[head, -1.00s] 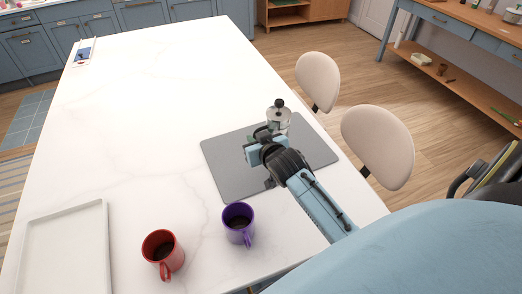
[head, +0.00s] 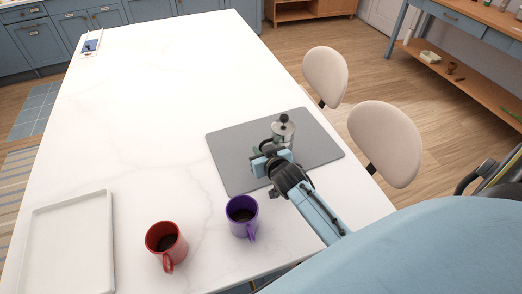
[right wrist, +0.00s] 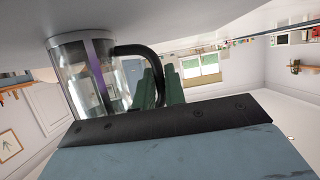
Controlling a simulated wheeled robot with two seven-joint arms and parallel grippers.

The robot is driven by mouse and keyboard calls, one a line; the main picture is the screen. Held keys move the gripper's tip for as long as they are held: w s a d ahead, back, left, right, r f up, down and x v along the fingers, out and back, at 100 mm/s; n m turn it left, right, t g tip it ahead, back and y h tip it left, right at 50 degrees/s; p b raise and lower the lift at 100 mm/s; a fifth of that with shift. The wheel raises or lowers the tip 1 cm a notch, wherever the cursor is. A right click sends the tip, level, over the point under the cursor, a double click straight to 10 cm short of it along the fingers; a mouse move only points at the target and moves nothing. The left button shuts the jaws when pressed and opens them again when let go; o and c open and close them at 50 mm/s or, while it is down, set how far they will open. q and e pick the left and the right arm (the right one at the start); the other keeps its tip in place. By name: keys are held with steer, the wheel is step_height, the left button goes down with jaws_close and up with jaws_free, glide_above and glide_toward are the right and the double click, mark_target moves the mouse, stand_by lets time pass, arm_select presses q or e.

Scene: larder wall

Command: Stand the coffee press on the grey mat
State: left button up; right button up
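The coffee press (head: 284,132), clear and metallic with a black knob, is upright over the back part of the grey mat (head: 232,160). In the right wrist view, which is upside down, the press (right wrist: 85,75) shows its black handle beside the green fingers. My right gripper (head: 272,155) is shut on the press at its handle. The base is at or just above the mat; I cannot tell if it bears its weight. My left gripper is not in view.
A purple mug (head: 242,217) stands just in front of the mat, and a red mug (head: 166,244) to its left. A white tray (head: 107,240) lies at the left. Two chairs (head: 384,140) stand along the right edge. The table's middle is clear.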

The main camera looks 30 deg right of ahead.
steer(key=o, duration=0.4)
steer(key=shift+r, duration=0.25)
steer(key=v, duration=1.2)
steer(key=shift+f+p, duration=0.1)
steer(key=shift+p, duration=0.3)
